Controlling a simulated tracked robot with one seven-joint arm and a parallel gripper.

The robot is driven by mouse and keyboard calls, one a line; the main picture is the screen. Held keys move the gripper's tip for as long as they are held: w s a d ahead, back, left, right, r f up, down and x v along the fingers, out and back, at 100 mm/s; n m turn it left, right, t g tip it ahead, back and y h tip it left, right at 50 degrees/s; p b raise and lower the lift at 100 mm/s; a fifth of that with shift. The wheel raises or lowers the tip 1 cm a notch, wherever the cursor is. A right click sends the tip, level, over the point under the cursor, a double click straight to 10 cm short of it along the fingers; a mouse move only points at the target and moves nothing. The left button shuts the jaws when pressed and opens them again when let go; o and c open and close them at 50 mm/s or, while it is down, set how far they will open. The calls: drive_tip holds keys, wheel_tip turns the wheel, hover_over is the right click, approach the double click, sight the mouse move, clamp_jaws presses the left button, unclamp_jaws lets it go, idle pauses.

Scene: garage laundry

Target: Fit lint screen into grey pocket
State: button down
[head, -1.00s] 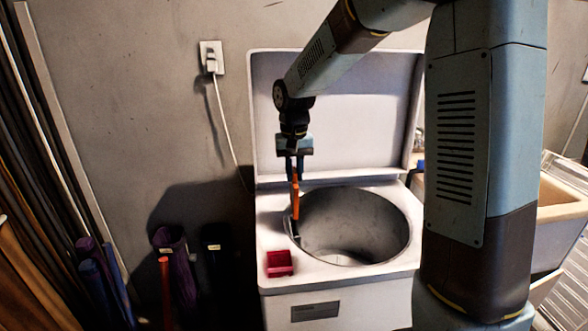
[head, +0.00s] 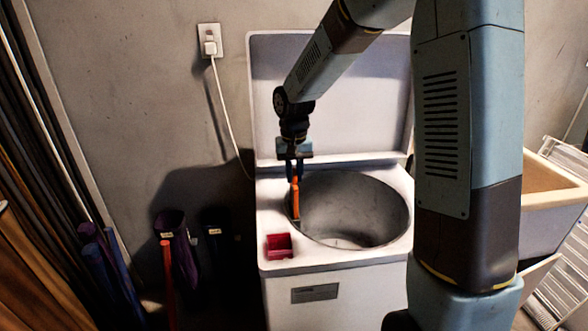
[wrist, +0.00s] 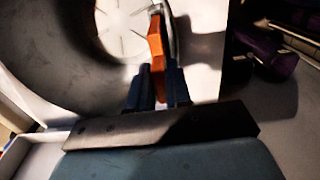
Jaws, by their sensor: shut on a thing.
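My gripper (head: 295,176) is shut on an orange piece, taken to be the lint screen (head: 296,200), and holds it pointing down at the left inner rim of the washer's drum opening (head: 355,215). In the wrist view the orange lint screen (wrist: 156,48) stands between my gripper's blue fingers (wrist: 158,85). Its far end lies beside a grey curved bracket at the rim, which may be the grey pocket (wrist: 169,32). I cannot tell whether the tip is inside it or only beside it. In the head view the pocket is mostly hidden by the screen.
A small red box (head: 278,246) sits on the washer top (head: 335,262), front left of the opening. The raised lid (head: 350,105) stands behind my gripper. A tan-rimmed basin (head: 560,185) is at the right. Purple and blue rolled items (head: 100,260) stand at the left.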

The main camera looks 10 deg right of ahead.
sight(294, 198)
drive_tip(key=shift+f, duration=4.5)
drive_tip(key=c, duration=1)
unclamp_jaws()
wheel_tip(294, 198, up, 14)
drive_tip(key=shift+f, duration=0.2)
